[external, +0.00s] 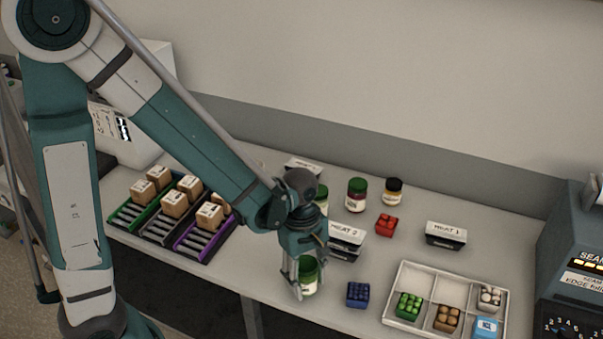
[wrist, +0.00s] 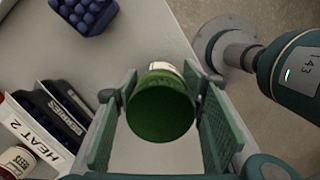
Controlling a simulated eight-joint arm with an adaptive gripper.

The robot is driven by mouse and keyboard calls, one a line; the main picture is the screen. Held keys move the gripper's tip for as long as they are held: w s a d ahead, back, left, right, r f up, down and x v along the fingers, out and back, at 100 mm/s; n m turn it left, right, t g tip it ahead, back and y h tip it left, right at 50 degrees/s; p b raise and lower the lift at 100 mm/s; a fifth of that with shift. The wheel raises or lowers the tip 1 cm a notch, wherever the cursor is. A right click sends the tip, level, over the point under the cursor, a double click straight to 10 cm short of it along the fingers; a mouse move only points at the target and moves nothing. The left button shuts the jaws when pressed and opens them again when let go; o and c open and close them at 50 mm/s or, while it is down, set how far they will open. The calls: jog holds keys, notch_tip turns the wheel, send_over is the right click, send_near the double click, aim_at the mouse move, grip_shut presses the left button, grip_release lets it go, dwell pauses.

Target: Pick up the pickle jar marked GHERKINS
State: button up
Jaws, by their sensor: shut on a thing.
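My gripper (external: 301,276) is shut on a green-lidded jar (external: 309,273) near the front edge of the table. In the wrist view the jar's round green lid (wrist: 160,112) faces the camera between the two finger pads of my gripper (wrist: 162,82). A strip of pale label shows beyond the lid, but its words cannot be read, so I cannot tell whether it says GHERKINS. Another green-lidded jar (external: 322,193) stands farther back, partly hidden by my wrist. I cannot tell whether the held jar touches the table.
A green-lidded jar with a reddish label (external: 357,196) and a dark-lidded jar (external: 393,192) stand at the back. A blue block (external: 358,294) and a white divided tray (external: 433,281) are to the right.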

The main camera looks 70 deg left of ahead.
aim_at(308, 266)
jog(key=shift+r+p, duration=0.75)
jog(key=shift+r, duration=4.1)
